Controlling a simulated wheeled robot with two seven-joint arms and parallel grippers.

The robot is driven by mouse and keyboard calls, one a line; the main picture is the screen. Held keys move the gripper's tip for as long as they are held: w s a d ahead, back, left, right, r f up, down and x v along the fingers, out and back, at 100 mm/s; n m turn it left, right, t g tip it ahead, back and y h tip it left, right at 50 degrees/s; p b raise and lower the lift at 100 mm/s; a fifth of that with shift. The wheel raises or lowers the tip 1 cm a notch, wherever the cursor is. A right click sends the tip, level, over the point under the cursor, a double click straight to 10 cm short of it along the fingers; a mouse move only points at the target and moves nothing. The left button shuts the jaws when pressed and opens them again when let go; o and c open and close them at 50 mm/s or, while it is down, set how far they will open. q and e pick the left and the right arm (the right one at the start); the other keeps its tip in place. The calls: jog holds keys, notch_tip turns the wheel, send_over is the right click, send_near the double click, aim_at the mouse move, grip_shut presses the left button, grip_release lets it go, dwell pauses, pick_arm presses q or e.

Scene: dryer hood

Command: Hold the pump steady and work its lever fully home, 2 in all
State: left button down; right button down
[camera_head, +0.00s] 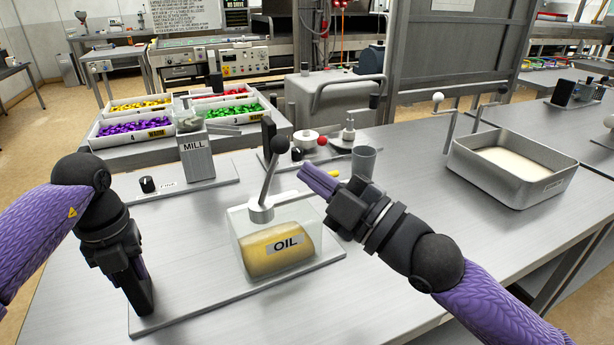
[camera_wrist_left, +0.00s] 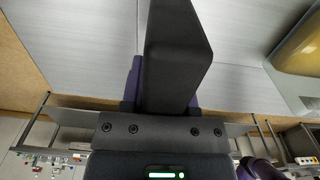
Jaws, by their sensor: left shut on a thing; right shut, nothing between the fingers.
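The pump is a clear box of yellow oil marked OIL (camera_head: 285,246) on a grey base plate (camera_head: 205,300). Its metal lever (camera_head: 268,178) rises from a round collar, leans slightly right and ends in a black knob (camera_head: 281,145). My left gripper (camera_head: 138,278) is shut on a black upright handle (camera_head: 140,302) at the plate's left end. The handle fills the middle of the left wrist view (camera_wrist_left: 176,50). My right gripper (camera_head: 305,176) is shut and empty, its fingertips just right of the lever and below the knob.
A mill (camera_head: 197,157) stands behind the pump on the left, near trays of coloured pieces (camera_head: 132,128). A grey cup (camera_head: 363,161) is behind my right gripper. A metal basin (camera_head: 515,180) sits at right. The table front is mostly clear.

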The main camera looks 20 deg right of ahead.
pick_arm(q)
jog(key=shift+f, duration=0.25)
jog(key=shift+c, duration=1.4)
grip_release()
notch_tip(320, 180, up, 12)
jog(key=shift+r, duration=0.2)
